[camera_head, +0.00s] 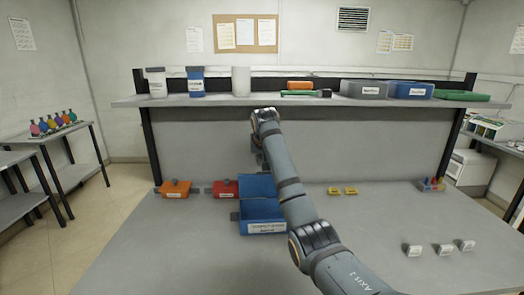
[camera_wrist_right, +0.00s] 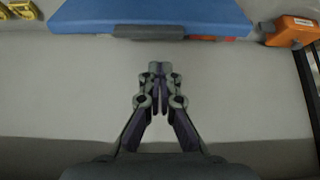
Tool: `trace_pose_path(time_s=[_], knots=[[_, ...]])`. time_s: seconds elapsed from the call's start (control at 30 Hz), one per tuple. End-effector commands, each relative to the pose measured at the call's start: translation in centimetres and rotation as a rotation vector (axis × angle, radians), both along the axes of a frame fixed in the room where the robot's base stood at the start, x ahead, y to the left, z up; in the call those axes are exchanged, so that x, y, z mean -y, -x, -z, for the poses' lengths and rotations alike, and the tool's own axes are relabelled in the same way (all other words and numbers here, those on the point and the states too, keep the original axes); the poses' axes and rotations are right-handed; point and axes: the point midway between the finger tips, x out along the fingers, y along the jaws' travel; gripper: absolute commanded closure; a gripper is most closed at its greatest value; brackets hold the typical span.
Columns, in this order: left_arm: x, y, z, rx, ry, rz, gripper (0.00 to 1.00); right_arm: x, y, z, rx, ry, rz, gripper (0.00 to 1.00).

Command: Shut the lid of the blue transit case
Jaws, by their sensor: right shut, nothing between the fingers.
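The blue transit case (camera_head: 262,228) stands on the bench with a white label on its front. Its blue lid (camera_head: 256,185) is raised at the back, so the case is open. My right arm passes in front of the case and hides part of its right side and lid. In the right wrist view the fingers of my right gripper (camera_wrist_right: 160,78) are shut and empty. They point toward a blue panel, seemingly the lid (camera_wrist_right: 160,14), with a grey strip (camera_wrist_right: 148,32) on its edge. Fingers and panel look apart there. My left gripper is not in view.
An orange box (camera_head: 175,189) and a red box (camera_head: 224,189) stand left of the case. Two yellow pieces (camera_head: 342,191) lie to its right. Several small white-labelled blocks stand at front right. A shelf (camera_head: 215,101) with bins spans above the bench.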

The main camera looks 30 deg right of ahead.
Motion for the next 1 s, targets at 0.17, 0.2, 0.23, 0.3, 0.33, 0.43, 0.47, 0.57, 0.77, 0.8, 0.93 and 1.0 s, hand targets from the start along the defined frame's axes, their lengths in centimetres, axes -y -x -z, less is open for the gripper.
trace_pose_path(time_s=[0.17, 0.2, 0.23, 0.3, 0.33, 0.43, 0.47, 0.57, 0.77, 0.8, 0.93, 1.0], knots=[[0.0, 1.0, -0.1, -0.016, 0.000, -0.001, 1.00, -0.9, 1.7, 0.7, -0.002, 0.001, 0.000, 1.00], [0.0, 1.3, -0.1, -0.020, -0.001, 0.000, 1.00, -1.0, 2.0, 0.7, -0.002, 0.001, 0.000, 1.00], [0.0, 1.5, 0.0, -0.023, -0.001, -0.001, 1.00, -1.1, 2.1, 0.8, -0.001, 0.001, 0.000, 1.00], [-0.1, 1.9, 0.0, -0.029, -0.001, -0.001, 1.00, -1.2, 2.3, 0.9, -0.002, 0.001, 0.000, 1.00], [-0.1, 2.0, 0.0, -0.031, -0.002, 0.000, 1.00, -1.3, 2.4, 0.9, -0.002, 0.000, 0.000, 1.00], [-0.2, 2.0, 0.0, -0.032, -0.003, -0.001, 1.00, -1.3, 2.4, 0.9, -0.002, 0.000, 0.001, 1.00], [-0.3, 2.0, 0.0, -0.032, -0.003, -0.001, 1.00, -1.3, 2.4, 0.9, -0.002, 0.000, 0.001, 1.00], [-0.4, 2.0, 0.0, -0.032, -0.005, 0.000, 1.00, -1.3, 2.4, 0.9, -0.002, 0.000, 0.001, 1.00], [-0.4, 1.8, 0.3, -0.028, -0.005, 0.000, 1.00, -1.3, 2.4, 1.0, 0.008, 0.005, 0.001, 1.00], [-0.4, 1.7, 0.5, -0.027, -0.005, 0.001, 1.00, -1.3, 2.4, 1.1, 0.016, 0.010, 0.001, 1.00], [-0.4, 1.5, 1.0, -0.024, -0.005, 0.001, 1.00, -1.3, 2.4, 1.3, 0.044, 0.026, 0.001, 1.00], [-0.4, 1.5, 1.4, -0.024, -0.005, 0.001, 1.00, -1.3, 2.4, 1.5, 0.060, 0.034, 0.001, 1.00]])
